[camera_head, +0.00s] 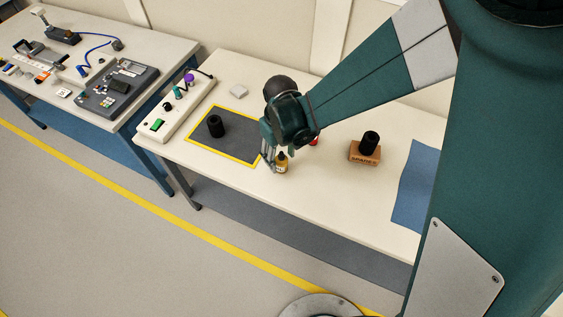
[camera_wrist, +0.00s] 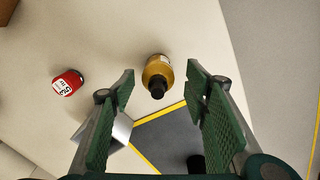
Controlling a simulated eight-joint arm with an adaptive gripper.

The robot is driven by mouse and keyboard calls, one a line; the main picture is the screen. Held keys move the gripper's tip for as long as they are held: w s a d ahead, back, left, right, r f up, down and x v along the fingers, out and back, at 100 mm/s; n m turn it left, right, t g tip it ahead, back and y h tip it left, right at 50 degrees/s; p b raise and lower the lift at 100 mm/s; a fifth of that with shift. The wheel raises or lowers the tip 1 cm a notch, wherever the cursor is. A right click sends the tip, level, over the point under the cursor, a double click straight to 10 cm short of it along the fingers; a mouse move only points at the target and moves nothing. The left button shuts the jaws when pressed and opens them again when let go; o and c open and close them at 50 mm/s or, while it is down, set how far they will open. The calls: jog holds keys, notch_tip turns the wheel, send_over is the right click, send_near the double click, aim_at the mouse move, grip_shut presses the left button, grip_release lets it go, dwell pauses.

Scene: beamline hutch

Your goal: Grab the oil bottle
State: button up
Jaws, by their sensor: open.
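The oil bottle (camera_head: 281,164) is small, with amber contents and a black cap, and stands on the white table near its front edge. In the wrist view the oil bottle (camera_wrist: 157,74) lies ahead of and between the fingers, its black cap toward me. My gripper (camera_wrist: 160,85) is open, with one green-padded finger on each side and a visible gap to the bottle. In the head view my gripper (camera_head: 268,154) is low over the table, just left of the bottle. Its far finger is partly hidden there.
A red labelled container (camera_wrist: 67,83) stands left of the bottle in the wrist view. A dark mat with yellow border (camera_head: 222,143) bears a black cylinder (camera_head: 215,126). A brown block (camera_head: 365,153) with a black cylinder on top stands to the right, before a blue sheet (camera_head: 413,190).

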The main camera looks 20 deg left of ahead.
aim_at(281, 163)
jog(key=shift+w+f+b, duration=0.1)
jog(key=shift+f+b, duration=0.2)
jog(key=shift+f, duration=1.9)
jog(key=shift+d, duration=0.1)
jog(key=c, duration=1)
